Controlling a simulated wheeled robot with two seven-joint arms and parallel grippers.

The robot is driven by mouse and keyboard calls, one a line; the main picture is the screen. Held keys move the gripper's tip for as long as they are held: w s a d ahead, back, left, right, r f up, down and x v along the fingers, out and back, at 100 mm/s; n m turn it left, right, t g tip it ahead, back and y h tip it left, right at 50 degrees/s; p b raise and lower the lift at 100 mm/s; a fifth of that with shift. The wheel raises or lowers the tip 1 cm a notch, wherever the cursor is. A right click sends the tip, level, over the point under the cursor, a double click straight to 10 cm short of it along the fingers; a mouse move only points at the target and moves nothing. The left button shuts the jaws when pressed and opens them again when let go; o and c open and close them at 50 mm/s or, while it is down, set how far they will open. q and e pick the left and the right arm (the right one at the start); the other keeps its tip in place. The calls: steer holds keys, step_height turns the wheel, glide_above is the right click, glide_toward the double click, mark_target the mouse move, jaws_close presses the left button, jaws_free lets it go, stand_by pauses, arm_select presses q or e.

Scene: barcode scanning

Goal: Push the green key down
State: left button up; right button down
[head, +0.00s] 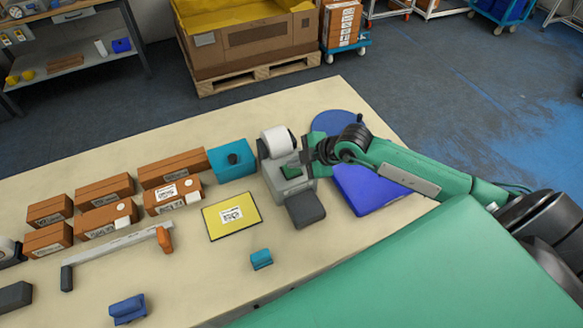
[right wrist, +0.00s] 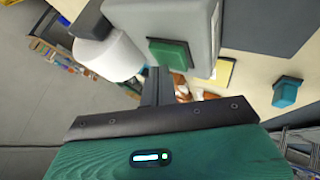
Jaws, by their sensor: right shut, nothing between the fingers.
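The green key (head: 291,172) sits on the top of a grey device (head: 297,187) that carries a white paper roll (head: 277,141). In the right wrist view the green key (right wrist: 169,53) is a raised square in a dark frame, beside the roll (right wrist: 107,55). My right gripper (head: 308,161) is shut and empty, just right of the key in the head view. In the right wrist view its closed fingertips (right wrist: 158,72) lie at the key's near edge. I cannot tell whether they touch it. My left gripper is not in view.
A teal box (head: 232,161), a yellow pad with a label (head: 232,215) and several brown cartons (head: 172,166) stand left of the device. A blue panel (head: 367,189) lies under my right arm. A dark block (head: 306,209) adjoins the device's front.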

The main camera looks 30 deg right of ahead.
mark_target(296, 170)
steer(key=shift+f, duration=0.65)
stand_by(0.5)
steer(key=shift+r, duration=0.15)
steer(key=shift+r+p, duration=0.75)
steer(key=shift+r, duration=0.2)
steer(key=shift+r, duration=0.15)
step_height(296, 170, up, 5)
steer(key=p, duration=0.4)
steer(key=shift+p, duration=0.35)
